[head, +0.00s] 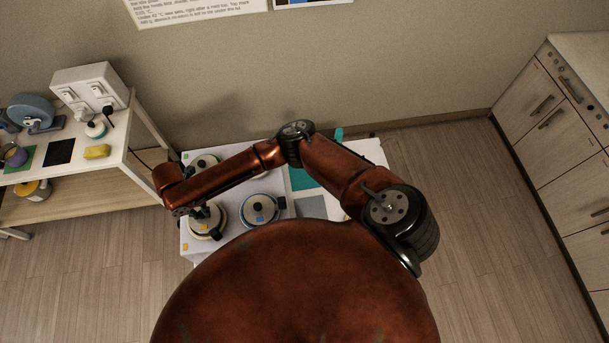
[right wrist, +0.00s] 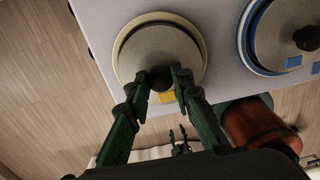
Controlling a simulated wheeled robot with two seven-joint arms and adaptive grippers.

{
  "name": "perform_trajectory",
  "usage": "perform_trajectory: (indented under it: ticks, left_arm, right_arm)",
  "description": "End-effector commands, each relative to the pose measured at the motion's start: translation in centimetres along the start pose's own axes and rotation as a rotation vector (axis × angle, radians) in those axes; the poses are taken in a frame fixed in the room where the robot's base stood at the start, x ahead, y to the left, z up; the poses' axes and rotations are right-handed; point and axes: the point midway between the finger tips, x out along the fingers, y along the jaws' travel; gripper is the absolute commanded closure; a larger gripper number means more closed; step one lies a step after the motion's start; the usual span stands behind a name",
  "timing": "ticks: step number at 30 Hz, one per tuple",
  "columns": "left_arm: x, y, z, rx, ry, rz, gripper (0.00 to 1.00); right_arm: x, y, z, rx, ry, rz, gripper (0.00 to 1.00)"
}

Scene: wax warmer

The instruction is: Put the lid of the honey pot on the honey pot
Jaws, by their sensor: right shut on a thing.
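The honey pot, with a cream rim (right wrist: 120,56), is at the front left of the white cart in the head view. Its grey round lid (right wrist: 150,43) with a yellow tag lies over the mouth, and the cream rim shows around most of it. My right gripper (right wrist: 161,78) is shut on the dark knob of the lid; in the head view it (head: 204,213) is above the pot, partly hidden by its own arm. I cannot tell whether the lid touches the rim. What looks like my left gripper (right wrist: 179,138) shows small and dark at the bottom of the right wrist view.
A blue-rimmed lidded pot (head: 260,209) stands just right of the honey pot. Another pot (head: 203,164) is behind it. A teal mat (head: 302,180) and a grey mat (head: 310,207) lie further right. A side table (head: 125,140) with tools stands at the left.

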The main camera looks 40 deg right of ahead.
Motion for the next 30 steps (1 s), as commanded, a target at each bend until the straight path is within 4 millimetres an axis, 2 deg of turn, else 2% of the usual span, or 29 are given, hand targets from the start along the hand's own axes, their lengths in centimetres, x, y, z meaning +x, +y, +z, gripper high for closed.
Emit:
perform_trajectory:
  ticks: [30]
  left_arm:
    - [0.4,0.0,0.1,0.0,0.0,0.0,0.61]
  right_arm:
    - [1.1,0.0,0.0,0.0,0.0,0.0,1.0]
